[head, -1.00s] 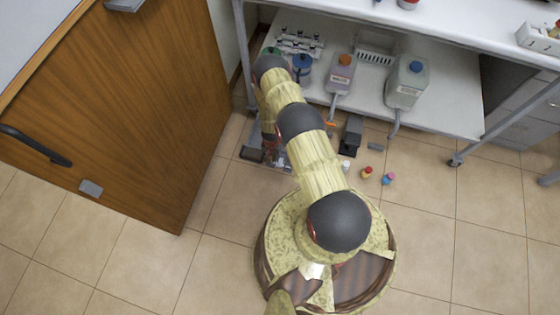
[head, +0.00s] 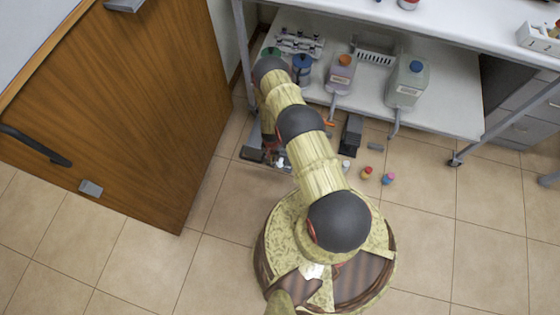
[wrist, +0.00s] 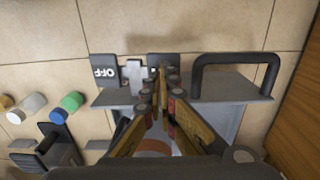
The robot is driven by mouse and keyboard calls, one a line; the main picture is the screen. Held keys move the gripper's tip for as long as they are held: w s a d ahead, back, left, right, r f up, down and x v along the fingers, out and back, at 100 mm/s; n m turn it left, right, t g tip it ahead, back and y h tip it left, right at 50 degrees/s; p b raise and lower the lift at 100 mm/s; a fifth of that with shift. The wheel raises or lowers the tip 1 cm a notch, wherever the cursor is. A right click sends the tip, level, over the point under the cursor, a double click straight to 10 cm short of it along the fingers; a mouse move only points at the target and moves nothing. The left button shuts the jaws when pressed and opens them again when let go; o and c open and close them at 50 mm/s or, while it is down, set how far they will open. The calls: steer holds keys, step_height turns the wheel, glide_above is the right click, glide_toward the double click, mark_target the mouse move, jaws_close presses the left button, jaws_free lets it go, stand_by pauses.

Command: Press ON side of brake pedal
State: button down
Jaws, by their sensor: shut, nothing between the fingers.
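The brake pedal unit is a grey metal base on the floor with dark pedal plates. In the wrist view its OFF plate (wrist: 104,67) is at left, with the lettering inverted. A second dark plate (wrist: 156,60) is right of a grey middle bracket (wrist: 134,76). My gripper (wrist: 160,75) is shut and empty, its fingertips overlapping this second plate. They hide most of it, including any ON lettering, and I cannot tell whether they touch it. In the head view the pedal unit (head: 251,154) shows partly at the arm's far end.
A black handle (wrist: 236,62) rises from the base at right. Small bottles (head: 367,172) and a black holder (head: 351,135) stand on the floor. A low shelf (head: 450,105) with jugs is behind, and a wooden door (head: 130,110) is at left.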

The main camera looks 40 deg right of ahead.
steer(key=shift+f, duration=1.05)
stand_by(0.4)
steer(key=shift+r+p, duration=2.55)
steer(key=shift+r, duration=1)
